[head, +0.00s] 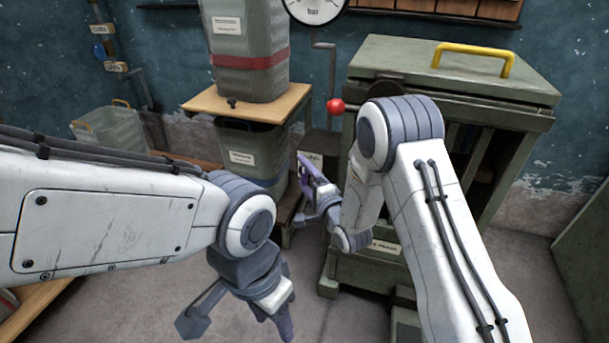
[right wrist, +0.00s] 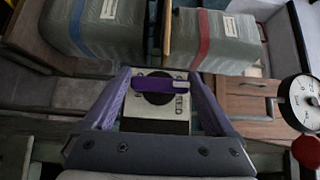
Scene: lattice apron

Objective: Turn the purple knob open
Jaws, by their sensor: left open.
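The purple knob (right wrist: 160,85) is a bar handle on a dark round hub, on a pale lettered plate (right wrist: 145,112). In the right wrist view its bar lies across the picture, between the fingers of my right gripper (right wrist: 159,76). These fingers are wide apart, one near each end of the bar; I cannot tell whether they touch it. In the head view my right gripper (head: 309,172) is small and points at the wall beside the cabinet, and it hides the knob. My left gripper (head: 238,322) is open and empty, low over the floor.
A green metal cabinet (head: 440,85) with a yellow handle (head: 474,56) stands at right. A wooden stand (head: 200,105) carries a red-banded bin (head: 245,45), with a blue-banded bin (head: 250,160) below. A red ball (head: 336,106) and a gauge (head: 315,8) are close by.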

